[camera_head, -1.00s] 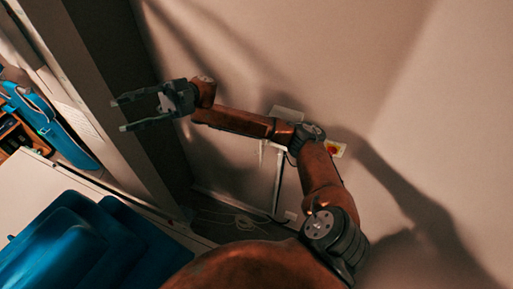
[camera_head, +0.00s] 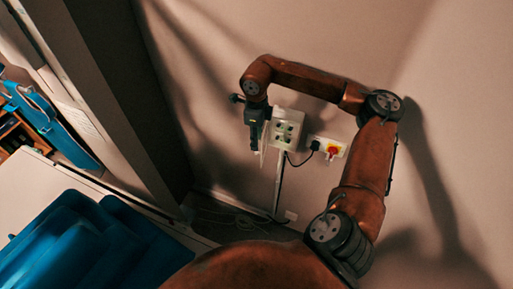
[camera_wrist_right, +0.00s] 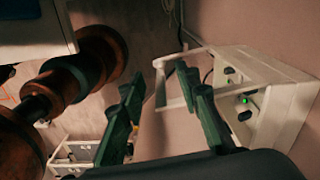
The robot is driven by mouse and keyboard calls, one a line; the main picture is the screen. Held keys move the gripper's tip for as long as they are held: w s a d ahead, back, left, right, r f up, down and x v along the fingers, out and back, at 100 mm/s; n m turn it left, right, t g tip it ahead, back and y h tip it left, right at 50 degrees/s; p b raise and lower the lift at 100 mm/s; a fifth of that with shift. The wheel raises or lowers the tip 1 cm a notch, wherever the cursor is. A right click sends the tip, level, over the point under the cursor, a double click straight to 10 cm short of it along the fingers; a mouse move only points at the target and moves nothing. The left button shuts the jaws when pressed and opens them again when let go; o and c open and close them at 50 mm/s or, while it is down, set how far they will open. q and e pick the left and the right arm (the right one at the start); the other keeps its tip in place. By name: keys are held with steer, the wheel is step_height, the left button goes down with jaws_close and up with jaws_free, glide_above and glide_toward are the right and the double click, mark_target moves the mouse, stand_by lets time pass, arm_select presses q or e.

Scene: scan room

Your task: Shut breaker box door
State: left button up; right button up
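The breaker box (camera_head: 287,128) is a pale box on the wall, with dark switches showing on its face. Its door (camera_head: 264,138) stands open at the box's left side, seen nearly edge-on in the head view. My right gripper (camera_head: 258,147) points down just left of the box, by the door. In the right wrist view the box (camera_wrist_right: 262,100) is at right with a small green light, and the pale-framed door (camera_wrist_right: 160,88) juts out from it. There the right gripper's dark green fingers (camera_wrist_right: 165,112) are apart, with the door between them in the picture; contact is unclear. My left gripper is not in view.
A red and yellow switch (camera_head: 333,151) is on the wall right of the box, with a black plug and cable beside it. A dark recessed panel and pillar stand at left. Blue seating (camera_head: 90,240) fills the lower left. Cables lie on the floor below.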

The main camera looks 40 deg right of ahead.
steer(key=shift+f+p, duration=0.6)
steer(key=shift+f, duration=2.15)
steer(key=shift+c, duration=0.2)
jaws_close()
